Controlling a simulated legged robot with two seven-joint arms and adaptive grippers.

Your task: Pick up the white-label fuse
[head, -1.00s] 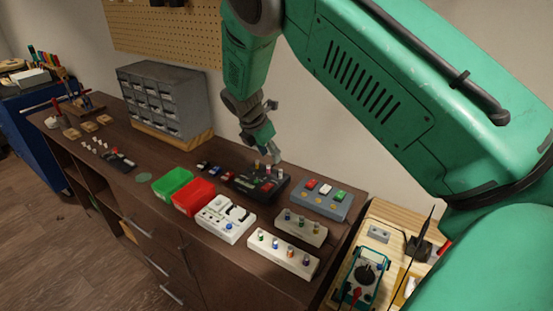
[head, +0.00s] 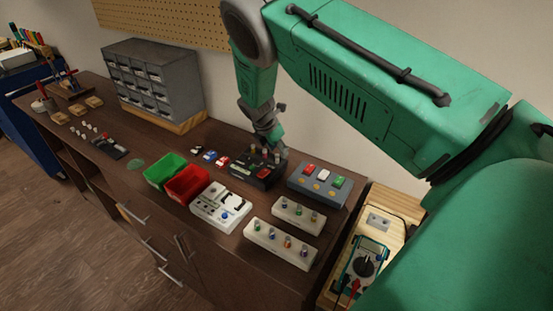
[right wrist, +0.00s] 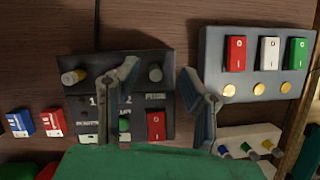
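A black box (head: 243,174) stands on the brown workbench. In the right wrist view the black box (right wrist: 140,60) carries a cylinder with a yellowish end (right wrist: 76,77) at its left, a grey-topped cylinder (right wrist: 155,73) at its right, a green part (right wrist: 124,125) and a red switch (right wrist: 156,124). I cannot tell which part, if any, is the white-label fuse; no label is readable. My right gripper (head: 274,138) is just above the box. In the right wrist view its fingers (right wrist: 160,75) are spread apart and hold nothing, with the grey-topped cylinder between them. My left gripper is not in view.
A grey box (head: 320,190) with red, white and green switches stands right of the black box. Two pale blocks (head: 280,246) hold small coloured parts in front. Red (head: 187,186) and green (head: 165,172) bins and a white unit (head: 220,207) stand left.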

